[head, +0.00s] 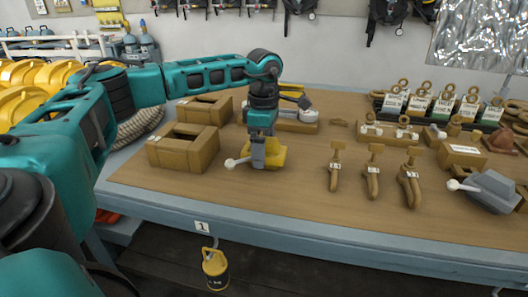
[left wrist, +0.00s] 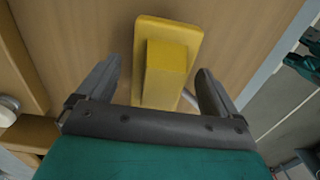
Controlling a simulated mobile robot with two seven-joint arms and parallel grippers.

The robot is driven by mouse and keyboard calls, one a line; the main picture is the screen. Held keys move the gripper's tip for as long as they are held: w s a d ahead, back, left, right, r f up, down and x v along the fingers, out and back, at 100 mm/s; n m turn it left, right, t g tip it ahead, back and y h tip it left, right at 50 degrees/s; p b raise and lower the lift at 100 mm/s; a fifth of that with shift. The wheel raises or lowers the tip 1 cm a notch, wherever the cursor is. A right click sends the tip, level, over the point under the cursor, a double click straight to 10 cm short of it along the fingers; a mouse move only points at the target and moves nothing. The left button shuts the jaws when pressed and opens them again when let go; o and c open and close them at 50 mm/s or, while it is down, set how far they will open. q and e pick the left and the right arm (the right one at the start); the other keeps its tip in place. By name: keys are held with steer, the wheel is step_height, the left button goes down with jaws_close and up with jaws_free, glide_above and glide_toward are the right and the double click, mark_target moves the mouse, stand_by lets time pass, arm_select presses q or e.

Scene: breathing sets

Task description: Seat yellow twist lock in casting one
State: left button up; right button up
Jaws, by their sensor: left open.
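The yellow twist lock (head: 277,157) stands on the wooden table top, with a lever ending in a white ball (head: 230,163) to its left. My left gripper (head: 259,160) points down at it. In the left wrist view the twist lock's yellow block (left wrist: 167,70) lies between the two spread fingers of my left gripper (left wrist: 158,72), with gaps at both sides. Two brown hollow castings stand left of it, a near one (head: 183,157) and a far one (head: 205,108). I cannot read which is casting one. My right gripper is not in view.
A grey twist lock (head: 492,190) with a white-ball lever lies at the right. Several tagged brown parts (head: 372,180) lie mid-table. A yellow weight (head: 215,270) hangs below the front edge.

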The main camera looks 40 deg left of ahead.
arm_select(q)
steer(key=shift+f, duration=0.25)
steer(key=shift+c, duration=0.4)
steer(key=c, duration=1.5)
